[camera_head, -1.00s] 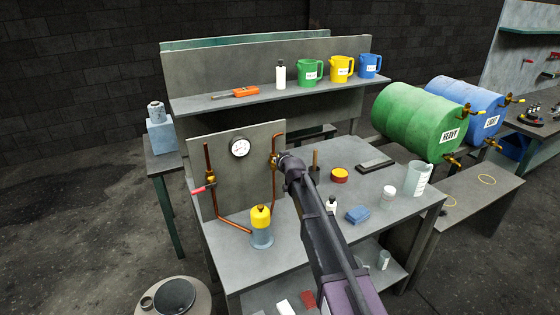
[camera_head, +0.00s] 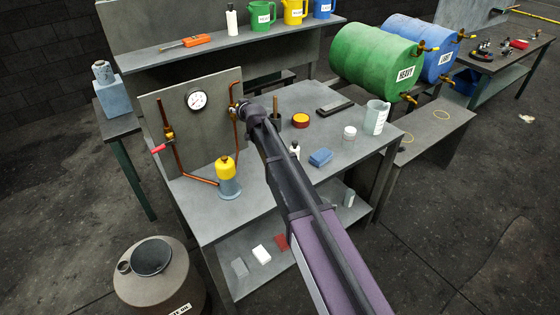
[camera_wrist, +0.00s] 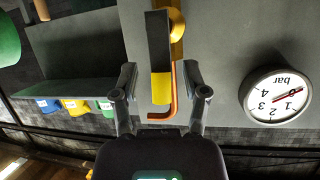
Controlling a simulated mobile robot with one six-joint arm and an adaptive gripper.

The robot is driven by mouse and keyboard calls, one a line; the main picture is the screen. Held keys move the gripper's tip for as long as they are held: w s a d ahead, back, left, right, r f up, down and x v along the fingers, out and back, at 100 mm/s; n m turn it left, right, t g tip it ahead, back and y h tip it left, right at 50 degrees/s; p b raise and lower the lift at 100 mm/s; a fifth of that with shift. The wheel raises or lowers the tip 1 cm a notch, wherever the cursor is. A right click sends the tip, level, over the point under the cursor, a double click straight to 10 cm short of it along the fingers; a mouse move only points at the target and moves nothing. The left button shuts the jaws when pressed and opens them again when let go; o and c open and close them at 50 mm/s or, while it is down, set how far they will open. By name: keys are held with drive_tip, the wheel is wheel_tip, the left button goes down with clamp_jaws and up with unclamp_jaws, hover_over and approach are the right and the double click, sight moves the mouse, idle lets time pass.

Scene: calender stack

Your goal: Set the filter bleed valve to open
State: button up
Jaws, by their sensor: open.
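A grey upright panel (camera_head: 200,145) on the bench carries a round gauge (camera_head: 196,99) and copper pipes. The gauge shows upside down in the wrist view (camera_wrist: 276,96). My gripper (camera_head: 243,108) is at the valve on the right-hand pipe, which it mostly hides in the head view. In the wrist view, my open gripper (camera_wrist: 160,78) has one finger on each side of a dark lever with a yellow end (camera_wrist: 160,88). A hooked copper pipe (camera_wrist: 174,100) is beside the lever. Contact cannot be told. A second valve with a red handle (camera_head: 159,148) is on the left pipe.
A yellow-topped blowtorch-like bottle (camera_head: 226,172) stands before the panel. A blue block (camera_head: 320,157), white jar (camera_head: 349,132) and clear beaker (camera_head: 376,116) stand right of my arm. A shelf (camera_head: 180,52) with jugs is behind. Green and blue drums (camera_head: 375,62) are at the right.

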drive_tip(key=shift+w, duration=0.1)
drive_tip(key=w+d+f+m+g+y+b, duration=0.25)
drive_tip(key=f+m+y+b, duration=0.25)
drive_tip(key=m+y+b, duration=0.55)
drive_tip(key=s+d+r+m+h+p, duration=0.1)
drive_tip(key=s+d+r+p, duration=0.1)
drive_tip(key=s+d, duration=0.3)
drive_tip(key=s+d+r+m+h+p, duration=0.1)
drive_tip(key=s+d+h+p, duration=0.15)
drive_tip(key=d, duration=0.45)
drive_tip(key=s+d+f+n+g+h+b, duration=0.1)
drive_tip(key=s+d+f+n+g+h, duration=0.1)
drive_tip(key=s+f, duration=0.4)
drive_tip(key=s+d+f+n+g+h+b, duration=0.2)
drive_tip(key=s+f, duration=0.5)
drive_tip(key=s, duration=0.4)
drive_tip(key=shift+d+f+n+g+h, duration=0.3)
drive_tip(key=shift+n+g+h, duration=0.2)
drive_tip(key=shift+n+g, duration=0.55)
